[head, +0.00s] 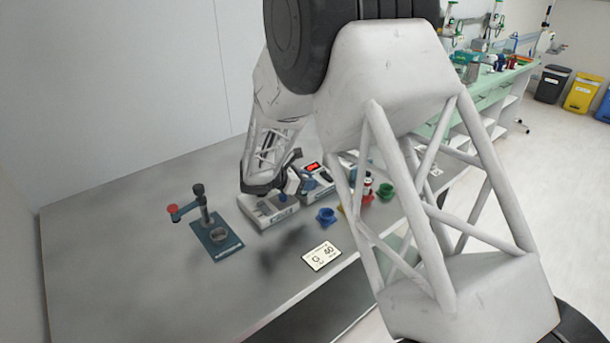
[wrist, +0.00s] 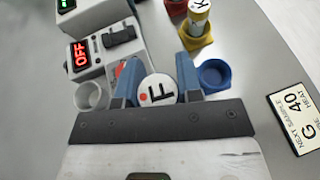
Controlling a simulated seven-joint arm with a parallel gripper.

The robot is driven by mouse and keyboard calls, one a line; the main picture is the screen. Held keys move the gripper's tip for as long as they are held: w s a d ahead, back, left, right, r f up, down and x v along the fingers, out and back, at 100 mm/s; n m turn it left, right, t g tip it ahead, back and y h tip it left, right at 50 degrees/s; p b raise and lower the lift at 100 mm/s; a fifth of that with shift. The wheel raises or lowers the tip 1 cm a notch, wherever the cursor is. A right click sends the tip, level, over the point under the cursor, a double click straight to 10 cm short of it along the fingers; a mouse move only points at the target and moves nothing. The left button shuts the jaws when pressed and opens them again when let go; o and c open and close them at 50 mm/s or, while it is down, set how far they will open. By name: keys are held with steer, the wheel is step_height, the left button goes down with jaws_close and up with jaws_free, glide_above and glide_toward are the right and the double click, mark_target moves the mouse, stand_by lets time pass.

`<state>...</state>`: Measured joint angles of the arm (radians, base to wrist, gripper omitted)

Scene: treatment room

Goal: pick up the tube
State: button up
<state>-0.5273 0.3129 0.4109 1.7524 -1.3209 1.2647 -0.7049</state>
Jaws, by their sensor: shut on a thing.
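My gripper (wrist: 156,78) is shut on a tube, with one blue finger on each side of it. The tube's round white cap (wrist: 157,91) faces the wrist camera and bears a black letter, turned sideways, that looks like F, and a red dot. The rest of the tube is hidden below the cap. In the head view my gripper (head: 292,186) is above the bench by the white devices, partly covered by my arm. The empty blue holder (wrist: 215,76) is just right of the gripper in the wrist view; it also shows in the head view (head: 326,217).
A white device with a red OFF display (wrist: 84,53) is at upper left, with a pale round cup (wrist: 91,95) below it. A yellow holder (wrist: 194,41) bears another tube (wrist: 198,13). A card (wrist: 295,116) reads G 40. A dark stand (head: 217,243) is left on the bench.

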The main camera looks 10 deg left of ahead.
steer(key=shift+s+d+r, duration=0.1)
steer(key=shift+s+d, duration=0.05)
steer(key=shift+s, duration=0.4)
steer(key=shift+s+d, duration=0.15)
steer(key=shift+s, duration=0.35)
steer(key=shift+w+d, duration=0.1)
